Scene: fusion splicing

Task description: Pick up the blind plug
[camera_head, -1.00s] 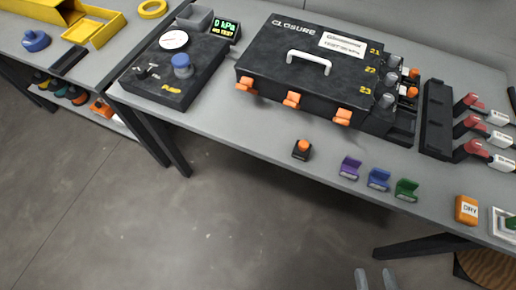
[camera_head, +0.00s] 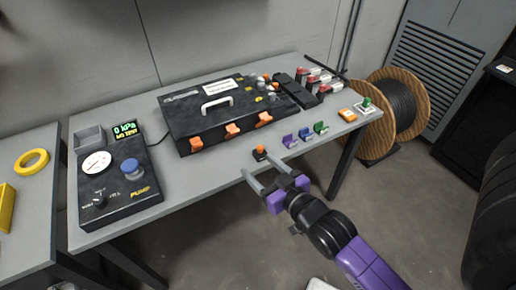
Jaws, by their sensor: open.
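A small black block with an orange top (camera_head: 260,151) stands near the front edge of the grey table (camera_head: 222,165); it looks like the blind plug, though no label on it can be read. My gripper (camera_head: 260,166) is open and empty, with two grey fingers pointing toward the block. The fingertips appear just in front of the block in the picture, near the table edge. Their height over the table is hard to tell. Nothing is between the fingers that I can see.
The black closure box (camera_head: 222,112) with orange latches stands behind the block. Purple, blue and green clips (camera_head: 305,134) and an orange DRY packet (camera_head: 347,114) lie to the right. The pump unit (camera_head: 119,188) stands at left. The table between pump and block is clear.

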